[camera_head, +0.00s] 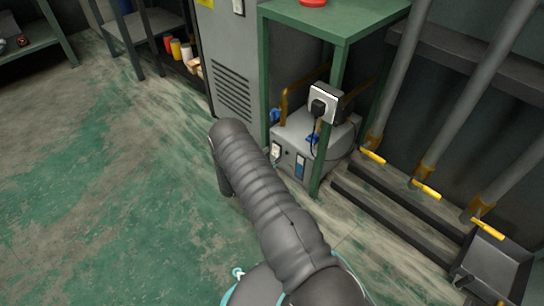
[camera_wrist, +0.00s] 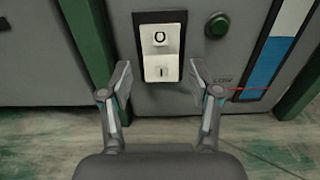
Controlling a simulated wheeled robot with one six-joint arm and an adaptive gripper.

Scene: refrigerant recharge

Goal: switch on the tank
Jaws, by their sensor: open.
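The tank (camera_head: 289,136) is a grey metal unit on the floor under the green table, partly behind a table leg. A white rocker switch (camera_head: 275,152) is on its front. In the wrist view the switch (camera_wrist: 160,53) fills the upper middle, marked O at the top and I at the bottom. My gripper (camera_wrist: 159,75) is open, with one finger on each side of the switch's lower part and nothing between them. I cannot tell whether the fingertips touch the panel.
Right of the switch are a dark green round knob (camera_wrist: 217,25) and a blue-and-white level strip (camera_wrist: 268,52). The green table leg (camera_head: 327,150) stands close to the tank's front. A socket box with a plug (camera_head: 325,103) hangs above. Pipes with yellow handles (camera_head: 427,190) are at right; open floor lies left.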

